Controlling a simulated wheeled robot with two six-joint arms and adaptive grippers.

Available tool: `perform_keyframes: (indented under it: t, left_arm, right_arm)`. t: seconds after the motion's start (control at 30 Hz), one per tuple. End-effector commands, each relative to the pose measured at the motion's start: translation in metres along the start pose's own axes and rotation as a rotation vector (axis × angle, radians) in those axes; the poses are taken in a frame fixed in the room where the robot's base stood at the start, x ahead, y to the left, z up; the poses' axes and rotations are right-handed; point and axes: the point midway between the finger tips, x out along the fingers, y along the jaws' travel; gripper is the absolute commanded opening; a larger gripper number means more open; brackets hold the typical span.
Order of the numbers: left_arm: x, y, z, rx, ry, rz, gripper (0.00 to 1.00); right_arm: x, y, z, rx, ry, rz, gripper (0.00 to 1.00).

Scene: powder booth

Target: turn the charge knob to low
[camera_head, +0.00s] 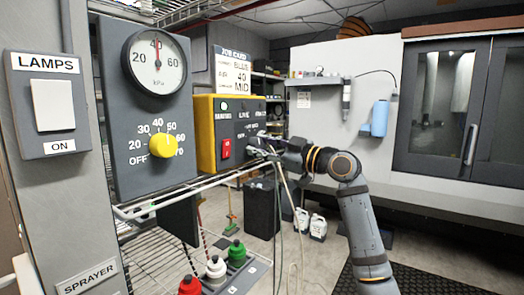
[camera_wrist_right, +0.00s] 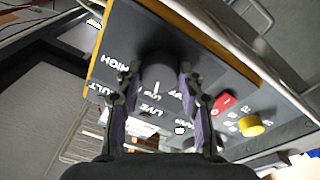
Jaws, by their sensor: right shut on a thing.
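HIGH is printed to the left of the knob. My left gripper is not in view.
A grey panel left of the box carries a pressure gauge (camera_head: 156,62) and a yellow air knob (camera_head: 163,145). A wire shelf (camera_head: 150,205) runs below. Red, white and green capped bottles stand lower down. Cables hang under my right gripper. A job card (camera_head: 233,72) stands behind the box.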

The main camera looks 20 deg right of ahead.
Motion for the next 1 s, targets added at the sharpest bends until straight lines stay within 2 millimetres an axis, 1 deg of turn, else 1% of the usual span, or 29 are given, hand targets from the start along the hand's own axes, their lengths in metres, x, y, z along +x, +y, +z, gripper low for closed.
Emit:
perform_keyframes:
  t: [0.23,0.7,0.73,0.83,0.9,1.0]
  left_arm:
    - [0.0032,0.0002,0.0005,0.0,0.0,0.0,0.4]
    - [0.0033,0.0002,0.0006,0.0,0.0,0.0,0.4]
    - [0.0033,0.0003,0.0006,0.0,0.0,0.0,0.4]
    - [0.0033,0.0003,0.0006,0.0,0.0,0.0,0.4]
    - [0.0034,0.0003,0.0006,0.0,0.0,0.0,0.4]
    - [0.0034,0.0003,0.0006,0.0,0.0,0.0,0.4]
  right_arm:
    - [-0.0002,0.0009,-0.0013,-0.06,0.006,-0.002,0.07]
    - [-0.0001,0.001,-0.0016,-0.071,0.007,-0.003,0.07]
    - [-0.0001,0.001,-0.0016,-0.071,0.007,-0.003,0.41]
    - [-0.0001,0.0008,-0.0014,-0.07,0.007,-0.004,0.54]
    - [-0.0001,0.0006,-0.001,-0.07,0.006,-0.004,0.61]
    - [0.0,0.0005,-0.0006,-0.069,0.005,-0.005,0.61]
